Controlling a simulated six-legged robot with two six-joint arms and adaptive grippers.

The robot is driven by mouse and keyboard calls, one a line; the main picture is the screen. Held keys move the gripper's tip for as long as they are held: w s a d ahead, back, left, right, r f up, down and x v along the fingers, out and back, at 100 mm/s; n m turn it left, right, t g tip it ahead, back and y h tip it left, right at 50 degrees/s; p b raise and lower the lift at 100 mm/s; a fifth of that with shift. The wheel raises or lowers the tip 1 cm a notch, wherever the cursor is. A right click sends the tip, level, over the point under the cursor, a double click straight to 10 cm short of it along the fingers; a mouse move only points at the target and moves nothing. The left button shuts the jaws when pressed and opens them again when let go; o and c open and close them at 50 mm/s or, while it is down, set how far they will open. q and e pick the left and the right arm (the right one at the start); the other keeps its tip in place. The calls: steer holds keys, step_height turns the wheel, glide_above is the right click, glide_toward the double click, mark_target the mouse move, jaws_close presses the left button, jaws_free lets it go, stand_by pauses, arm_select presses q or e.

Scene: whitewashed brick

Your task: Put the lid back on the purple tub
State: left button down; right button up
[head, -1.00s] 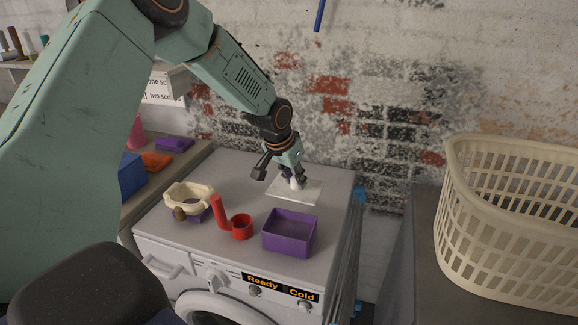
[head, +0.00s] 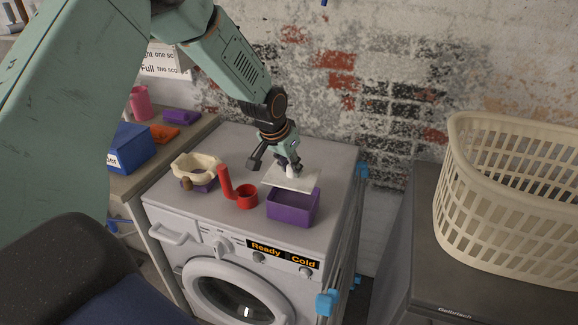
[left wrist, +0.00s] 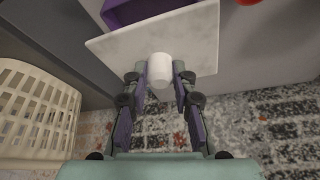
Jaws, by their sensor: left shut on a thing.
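The purple tub (head: 293,207) stands open-topped on the washing machine, near its front right. My left gripper (head: 290,169) is shut on the white knob (left wrist: 160,70) of the pale flat lid (head: 303,183). The lid is held level above the back part of the tub and hides its rear rim. In the left wrist view the lid (left wrist: 118,51) covers much of the tub (left wrist: 140,10), whose far side shows past the lid's edge. I cannot tell whether lid and tub touch. My right gripper is not in view.
A red scoop (head: 245,196) stands just left of the tub, with a cream, bowl-like thing (head: 196,166) further left. A cream laundry basket (head: 500,200) stands on the right-hand surface. The machine top (head: 325,160) behind the lid is clear.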

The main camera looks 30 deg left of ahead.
mark_target(291, 179)
arm_select(q)
steer(key=shift+d+f+b, duration=0.25)
steer(key=shift+f+b, duration=0.3)
steer(key=shift+d+f+b, duration=0.25)
steer(key=shift+f+b, duration=0.25)
steer(key=shift+f, duration=0.05)
steer(key=shift+f+b, duration=0.35)
steer(key=shift+a+f+b, duration=0.2)
steer(key=shift+f, duration=0.3)
steer(key=shift+a+f+b, duration=0.2)
steer(key=shift+f, duration=0.4)
steer(key=shift+d, duration=0.35)
steer(key=shift+a, duration=0.25)
steer(key=shift+d, duration=0.25)
steer(key=shift+a, duration=0.1)
